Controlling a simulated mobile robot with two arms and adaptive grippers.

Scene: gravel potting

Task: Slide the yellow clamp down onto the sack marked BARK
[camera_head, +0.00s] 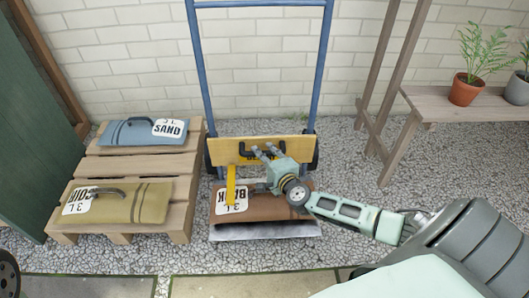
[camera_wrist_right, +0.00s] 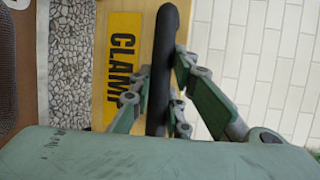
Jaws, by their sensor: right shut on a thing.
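The yellow clamp (camera_head: 225,150) is a wide board across the blue hand truck, with a dark handle on its face. My right gripper (camera_head: 266,153) is shut on that handle (camera_wrist_right: 166,45); the wrist view shows fingers on both sides of it and the CLAMP label (camera_wrist_right: 122,55). The brown sack marked BARK (camera_head: 275,207) lies on the truck's metal toe plate (camera_head: 265,231), below and in front of the board. In the wrist view, gravel shows between the board and the brown sack (camera_wrist_right: 8,75). My right wrist hides part of the sack.
The blue truck frame (camera_head: 201,75) leans near the brick wall. A pallet (camera_head: 135,167) at left holds the SAND sack (camera_head: 140,132) and COIR sack (camera_head: 150,203). A bench (camera_head: 430,103) with potted plants stands at right.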

